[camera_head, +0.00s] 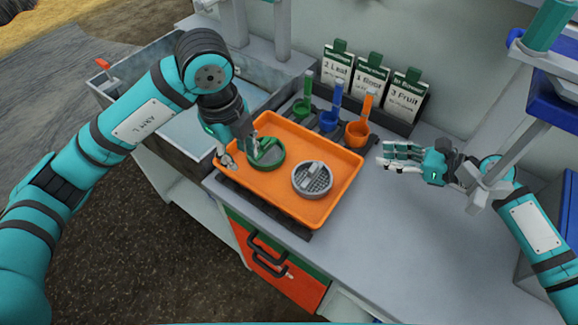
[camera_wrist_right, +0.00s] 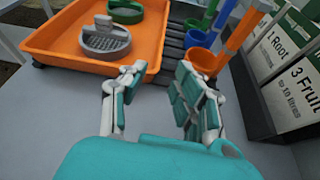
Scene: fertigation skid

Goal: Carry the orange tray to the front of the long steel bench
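The orange tray (camera_head: 283,199) lies on a dark slatted mat on the steel bench (camera_head: 375,225). In it sit a green round lidded piece (camera_head: 266,153) and a grey round strainer-like piece (camera_head: 312,180). My left gripper (camera_head: 240,158) is over the tray's left end, beside the green piece, with its fingers apart; whether it touches the tray rim I cannot tell. My right gripper (camera_head: 388,160) is to the right of the tray, clear of it. In the right wrist view its fingers (camera_wrist_right: 160,85) are spread with nothing between them, and the tray (camera_wrist_right: 65,48) shows beyond.
Green (camera_head: 303,107), blue (camera_head: 329,118) and orange (camera_head: 358,131) scoops stand behind the tray. Label cards (camera_head: 371,78) stand behind them. A sink basin (camera_head: 165,100) is at left. Drawers with dark handles (camera_head: 268,262) are below the bench front. The bench right of the tray is clear.

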